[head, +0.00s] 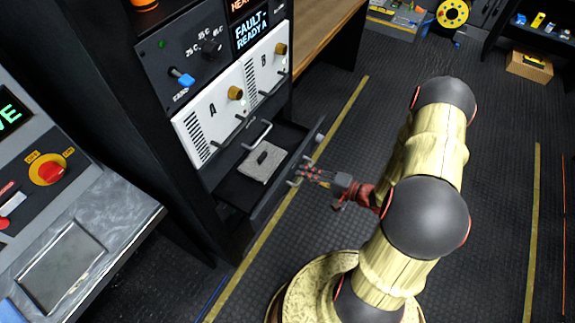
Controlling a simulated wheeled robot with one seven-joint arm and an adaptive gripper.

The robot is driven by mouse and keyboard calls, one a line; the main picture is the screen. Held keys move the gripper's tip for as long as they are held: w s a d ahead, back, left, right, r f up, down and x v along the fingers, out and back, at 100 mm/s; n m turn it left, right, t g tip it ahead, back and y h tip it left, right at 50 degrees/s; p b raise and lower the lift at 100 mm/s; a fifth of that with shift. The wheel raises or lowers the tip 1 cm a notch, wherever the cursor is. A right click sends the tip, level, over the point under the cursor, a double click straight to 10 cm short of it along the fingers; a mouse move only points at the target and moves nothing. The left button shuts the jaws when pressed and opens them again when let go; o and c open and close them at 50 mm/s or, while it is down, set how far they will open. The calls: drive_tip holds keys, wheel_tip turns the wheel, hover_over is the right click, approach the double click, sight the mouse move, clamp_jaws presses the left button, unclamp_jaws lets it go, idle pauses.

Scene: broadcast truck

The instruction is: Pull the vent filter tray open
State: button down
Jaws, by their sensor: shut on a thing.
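The vent filter tray (284,172) is a dark, shallow drawer low in the black rack. It stands pulled out from the rack, with its front panel facing my arm. A grey filter pad (262,162) with a small dark piece on it lies inside. My gripper (301,175) is at the outer side of the tray front, shut on the tray's handle. The fingers and the arm hide most of the handle.
Above the tray are white panels marked A and B (215,108), with bar handles and brass knobs. A grey console (110,205) with a red knob stands at left. The ribbed floor right of the yellow line (345,110) is mostly clear.

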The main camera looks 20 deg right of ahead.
drive_tip(key=f+v, duration=0.1)
drive_tip(key=v, duration=0.5)
drive_tip(key=shift+s+d+f, duration=0.15)
drive_tip(key=shift+s+d, duration=0.1)
drive_tip(key=shift+s, duration=0.2)
drive_tip(key=c, duration=2)
unclamp_jaws()
drive_tip(key=shift+o, duration=0.2)
drive_tip(key=shift+d, duration=0.1)
drive_tip(key=v, duration=1.2)
